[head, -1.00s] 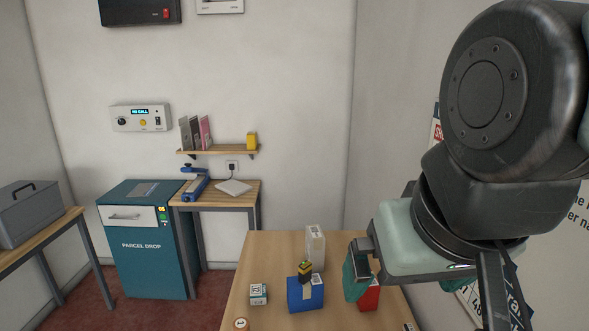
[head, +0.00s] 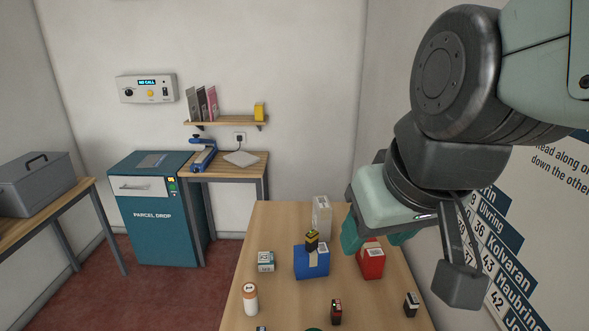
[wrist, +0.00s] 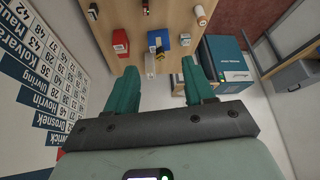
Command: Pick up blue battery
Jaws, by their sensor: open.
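I cannot make out a clearly blue battery. A small dark item (head: 261,328), cut off by the bottom edge of the head view, is too little shown to name. A black and yellow battery (head: 311,240) rests on a blue box (head: 311,264); in the wrist view the battery (wrist: 160,53) shows by the blue box. A white and orange battery (head: 250,300), a black and red one (head: 336,312) and a dark one (head: 411,305) stand on the table (head: 290,300). My gripper (head: 376,240) is open and empty, above the table's right side near a red box.
The red box (head: 371,262), a tall white box (head: 321,216) and a small white and teal box (head: 266,261) stand on the table. A green item (head: 313,329) is cut off at the front. A sign wall (head: 500,250) is close on the right. The parcel drop stands at left.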

